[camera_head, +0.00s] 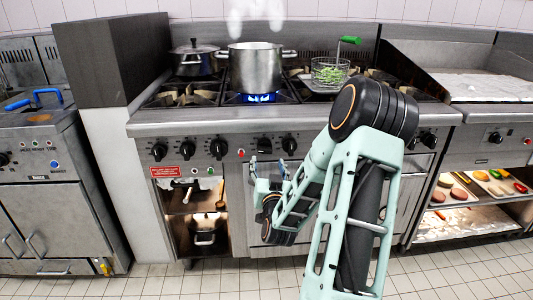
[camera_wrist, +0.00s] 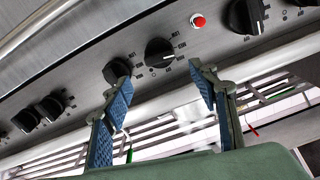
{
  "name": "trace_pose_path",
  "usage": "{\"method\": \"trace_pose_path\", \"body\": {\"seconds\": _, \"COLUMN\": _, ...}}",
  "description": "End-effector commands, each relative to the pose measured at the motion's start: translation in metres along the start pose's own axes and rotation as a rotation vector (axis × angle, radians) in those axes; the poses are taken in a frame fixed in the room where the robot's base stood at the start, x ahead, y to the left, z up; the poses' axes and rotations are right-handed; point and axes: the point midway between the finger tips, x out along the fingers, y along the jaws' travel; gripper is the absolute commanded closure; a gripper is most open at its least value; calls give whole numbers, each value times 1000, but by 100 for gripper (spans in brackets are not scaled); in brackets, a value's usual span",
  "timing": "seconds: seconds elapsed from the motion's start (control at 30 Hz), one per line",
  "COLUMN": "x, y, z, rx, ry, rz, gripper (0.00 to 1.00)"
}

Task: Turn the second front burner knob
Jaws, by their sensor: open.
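The stove's front panel (camera_head: 200,130) carries a row of black knobs. A knob (camera_head: 264,145) and its right neighbour (camera_head: 289,145) show just above my gripper (camera_head: 268,166) in the head view. In the wrist view my gripper (camera_wrist: 163,82) is open and empty, its blue-padded fingers apart. One black knob with a white pointer line (camera_wrist: 158,52) lies ahead of the gap between the fingertips, not gripped. Another knob (camera_wrist: 117,68) is just beyond the left fingertip, partly covered by it. Which of these is the second front knob I cannot tell for sure.
A steaming pot (camera_head: 255,68) stands over a blue flame, with a lidded pot (camera_head: 195,60) behind left. A basket of green beans (camera_head: 330,72) stands at right. A red button (camera_wrist: 198,20) and another knob (camera_wrist: 245,15) are right of the gripper. My arm hides the panel's middle right.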

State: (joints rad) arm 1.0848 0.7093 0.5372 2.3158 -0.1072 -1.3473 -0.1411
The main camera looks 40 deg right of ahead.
Motion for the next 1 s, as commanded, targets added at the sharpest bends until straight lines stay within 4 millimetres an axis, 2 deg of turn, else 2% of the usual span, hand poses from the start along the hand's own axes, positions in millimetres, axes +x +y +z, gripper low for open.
{"method": "trace_pose_path", "body": {"seconds": 0.3, "x": 55, "y": 1, "z": 2, "rx": 1, "ry": 0, "rz": 1, "gripper": 46}}
{"method": "trace_pose_path", "body": {"seconds": 0.5, "x": 84, "y": 1, "z": 2, "rx": 0, "ry": -1, "rz": 1, "gripper": 46}}
{"method": "trace_pose_path", "body": {"seconds": 0.7, "x": 97, "y": 0, "z": 1, "rx": -1, "ry": -2, "rz": 1, "gripper": 46}}
{"method": "trace_pose_path", "body": {"seconds": 1.0, "x": 99, "y": 0, "z": 1, "rx": -2, "ry": -3, "rz": 0, "gripper": 46}}
